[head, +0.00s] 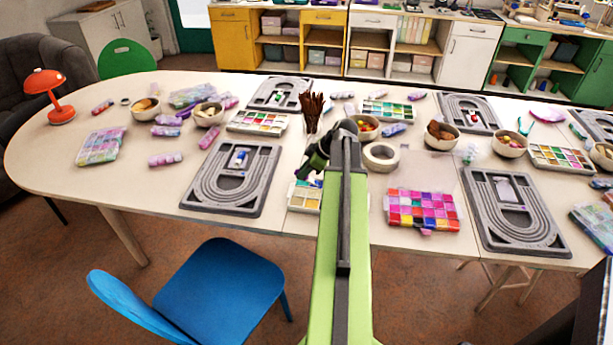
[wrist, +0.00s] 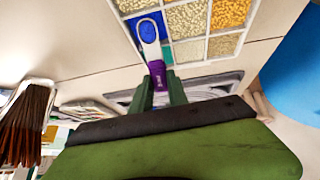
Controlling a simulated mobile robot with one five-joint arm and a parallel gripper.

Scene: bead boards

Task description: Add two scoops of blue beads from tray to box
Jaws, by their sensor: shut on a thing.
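My gripper (wrist: 160,92) is shut on the purple handle of a small scoop (wrist: 157,70). The scoop's white, elongated head (wrist: 149,36) overlaps the blue bead compartment (wrist: 132,25) of the bead tray (wrist: 171,44) in the wrist view. I cannot tell whether the head touches the beads or holds any. The other compartments hold cream, yellow and tan beads. In the head view the tray (head: 304,197) is partly hidden behind my arm, and my gripper (head: 308,170) is small and dark above it. An open multicoloured bead box (head: 423,209) stands to the right; I cannot tell whether it is the task's box.
Grey bead boards (head: 232,178) and (head: 515,212) lie either side. A blue chair (head: 220,285) is at the table's front left. Some bare tabletop shows at the left.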

